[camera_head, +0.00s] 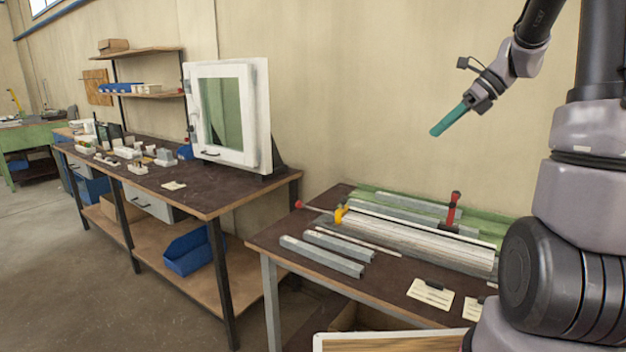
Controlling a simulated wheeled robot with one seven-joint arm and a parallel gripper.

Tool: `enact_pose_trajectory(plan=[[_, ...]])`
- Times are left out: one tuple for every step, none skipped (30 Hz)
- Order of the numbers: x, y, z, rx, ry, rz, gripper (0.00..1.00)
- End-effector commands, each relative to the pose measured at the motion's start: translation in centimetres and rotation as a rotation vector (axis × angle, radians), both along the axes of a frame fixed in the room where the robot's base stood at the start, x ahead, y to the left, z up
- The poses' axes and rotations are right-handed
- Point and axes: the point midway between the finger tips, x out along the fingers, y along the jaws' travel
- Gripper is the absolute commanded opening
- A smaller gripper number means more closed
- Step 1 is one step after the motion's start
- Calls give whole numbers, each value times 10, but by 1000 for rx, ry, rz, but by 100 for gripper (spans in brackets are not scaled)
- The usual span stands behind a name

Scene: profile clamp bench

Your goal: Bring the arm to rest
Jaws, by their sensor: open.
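My gripper (450,120) is at the upper right, raised in the air well above the bench with the metal profiles. Its teal fingers point down and to the left. The gap between the fingers is hard to make out from this side, and nothing shows held in them. My arm comes down to it from the top right edge, and my column and arm links fill the right side.
Below the gripper stands a dark-topped bench (265,241) with a clamped profile (415,240), a red-handled clamp (453,208), loose grey profiles (321,256) and paper cards (430,293). A longer workbench (215,206) with a white window frame (232,153) stands left. Air around the gripper is clear.

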Motion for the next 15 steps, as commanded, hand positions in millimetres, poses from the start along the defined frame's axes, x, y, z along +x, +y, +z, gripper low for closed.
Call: enact_pose_trajectory(plan=[[-18,13,13,-68,-88,96,48],[-27,19,17,-110,-139,152,48],[-40,25,23,-167,-206,230,48],[-49,30,27,-208,-255,288,48],[-59,34,30,-250,-305,349,48],[-71,40,35,-306,-370,428,48],[-81,43,38,-348,-418,489,48],[-90,47,40,-392,-466,549,48],[-102,50,44,-449,-530,631,48],[-111,53,46,-493,-576,691,48],[-120,55,48,-536,-623,753,48],[-131,58,50,-596,-683,834,48],[-140,60,51,-641,-728,896,48],[-148,61,52,-687,-771,959,48],[-158,63,53,-744,-825,1036,48]])
